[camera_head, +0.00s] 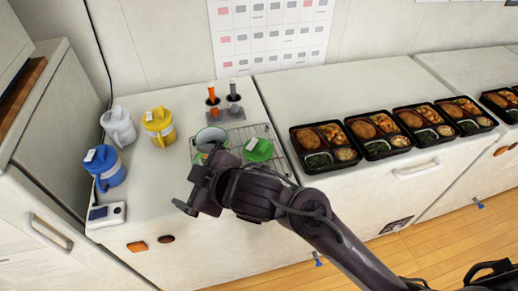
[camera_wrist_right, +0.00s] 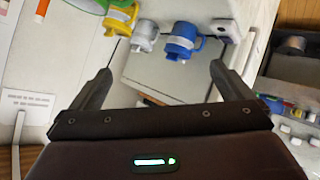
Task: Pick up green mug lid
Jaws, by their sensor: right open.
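The green mug lid (camera_head: 258,150) lies on a wire rack (camera_head: 277,160) on the white counter in the head view, with a small white tag on it. An open mug with a green rim (camera_head: 210,137) stands just left of it, its lower part hidden by my right gripper. My right gripper (camera_head: 190,188) is in front of the mug, to the left of and nearer than the lid. It is open and empty, also in the wrist view (camera_wrist_right: 160,72), where the lid does not show. My left gripper is not in view.
White (camera_head: 119,127), yellow (camera_head: 159,125) and blue (camera_head: 105,167) lidded mugs stand left on the counter. A holder with upright handles (camera_head: 225,112) is behind the rack. Several filled bento trays (camera_head: 318,170) line the right counter. A small device (camera_head: 106,215) lies front left.

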